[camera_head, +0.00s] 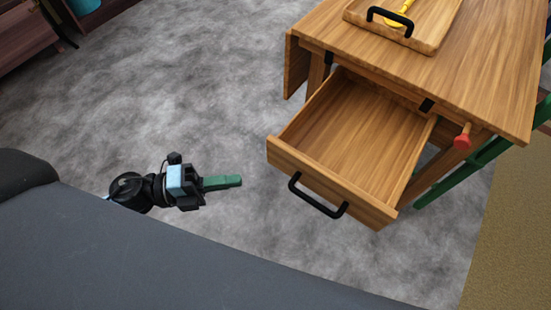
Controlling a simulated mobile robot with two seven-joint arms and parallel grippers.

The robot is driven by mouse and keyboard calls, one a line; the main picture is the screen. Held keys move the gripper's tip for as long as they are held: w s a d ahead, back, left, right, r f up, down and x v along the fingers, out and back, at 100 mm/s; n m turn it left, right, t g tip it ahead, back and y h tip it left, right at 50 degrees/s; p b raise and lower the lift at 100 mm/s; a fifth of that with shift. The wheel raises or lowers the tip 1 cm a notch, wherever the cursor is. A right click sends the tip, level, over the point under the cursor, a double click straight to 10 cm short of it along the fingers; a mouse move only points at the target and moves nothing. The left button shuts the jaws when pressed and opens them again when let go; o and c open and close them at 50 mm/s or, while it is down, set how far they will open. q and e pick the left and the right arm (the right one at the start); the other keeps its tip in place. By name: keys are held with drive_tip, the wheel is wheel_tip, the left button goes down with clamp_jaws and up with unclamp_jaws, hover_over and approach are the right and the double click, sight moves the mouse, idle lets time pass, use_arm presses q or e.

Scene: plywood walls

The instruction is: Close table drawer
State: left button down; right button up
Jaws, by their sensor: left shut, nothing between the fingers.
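The wooden table (480,60) stands at the upper right. Its drawer (340,180) is pulled well out toward me and looks empty. A black bar handle (318,200) is on the drawer's front. My left gripper (238,181) is shut with nothing in it. Its green fingers point right, toward the drawer front, with a gap of floor showing between them and the drawer. My right gripper is not in view.
A wooden tray (436,40) with a black handle and a yellow item (399,14) sits on the tabletop. A red knob (462,138) sticks out beside the drawer. A green bar (465,172) runs at the right. Grey floor (180,90) is clear at the left.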

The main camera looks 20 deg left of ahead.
use_arm(q)
approach(295, 159)
drive_tip(key=s+d, duration=0.2)
drive_tip(key=d, duration=0.1)
drive_tip(key=w, duration=0.1)
drive_tip(key=w+d, duration=0.1)
drive_tip(key=w, duration=0.1)
drive_tip(key=w+d, duration=0.1)
drive_tip(key=shift+w+d, duration=0.15)
drive_tip(key=shift+w, duration=0.15)
drive_tip(key=shift+w, duration=0.1)
